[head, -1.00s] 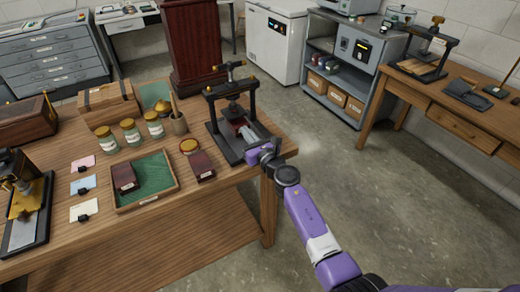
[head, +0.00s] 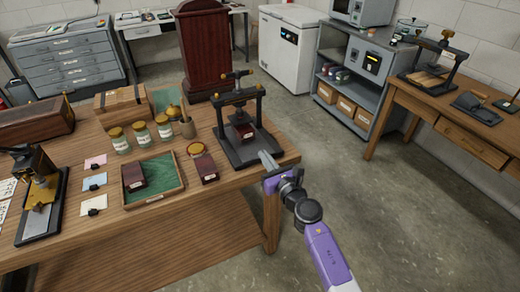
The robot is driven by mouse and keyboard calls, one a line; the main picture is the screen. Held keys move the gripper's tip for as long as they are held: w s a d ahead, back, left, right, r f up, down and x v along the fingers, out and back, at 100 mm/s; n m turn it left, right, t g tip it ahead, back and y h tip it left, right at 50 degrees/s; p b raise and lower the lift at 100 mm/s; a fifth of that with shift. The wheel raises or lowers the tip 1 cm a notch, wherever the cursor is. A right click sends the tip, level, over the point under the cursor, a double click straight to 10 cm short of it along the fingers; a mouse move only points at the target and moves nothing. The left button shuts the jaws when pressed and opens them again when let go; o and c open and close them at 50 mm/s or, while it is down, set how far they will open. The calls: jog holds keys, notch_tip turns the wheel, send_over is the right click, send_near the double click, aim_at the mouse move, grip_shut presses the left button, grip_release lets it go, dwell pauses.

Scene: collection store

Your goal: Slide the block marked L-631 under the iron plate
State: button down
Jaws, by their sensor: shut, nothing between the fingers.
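A black iron press (head: 258,98) stands near the table's right end, with a screw handle on top. A dark red block (head: 243,132) with a pale label sits inside its frame, below the iron plate (head: 239,115). Two similar dark red blocks show: one in the green-lined tray (head: 166,176), one (head: 206,168) on the table between tray and press. The labels are too small to read, so I cannot tell which block is L-631. My gripper (head: 264,157) is shut and empty at the press's front right, apart from the block. Whether the plate touches the block is unclear.
Several jars (head: 141,135) and a mortar-like pot (head: 188,128) stand left of the press. A yellow-lidded jar (head: 196,149) is beside the loose block. A second press-like tool (head: 42,190) stands at far left. The floor right of the table is clear.

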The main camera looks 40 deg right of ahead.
jog(key=v, duration=0.3)
jog(key=shift+s+a, duration=0.1)
jog(key=shift+s, duration=0.05)
jog(key=s+a+f+m+y, duration=0.3)
jog(key=s+a+m, duration=1.1)
jog(key=s+a, duration=0.3)
jog(key=s+a+r+m+g, duration=0.1)
jog(key=s+a+r+m, duration=0.1)
jog(key=s+m, duration=0.4)
jog(key=s+a+r+m+y, duration=0.1)
jog(key=s+a+r+m, duration=0.1)
jog(key=s+r+m, duration=0.3)
jog(key=s+a+r+m+g+y, duration=0.1)
jog(key=s+a+r+m, duration=0.1)
jog(key=s+m, duration=0.5)
jog(key=shift+s+r+m+g, duration=0.35)
jog(key=shift+s+r, duration=0.35)
jog(key=shift+s, duration=1.1)
jog(key=c, duration=2.2)
grip_release()
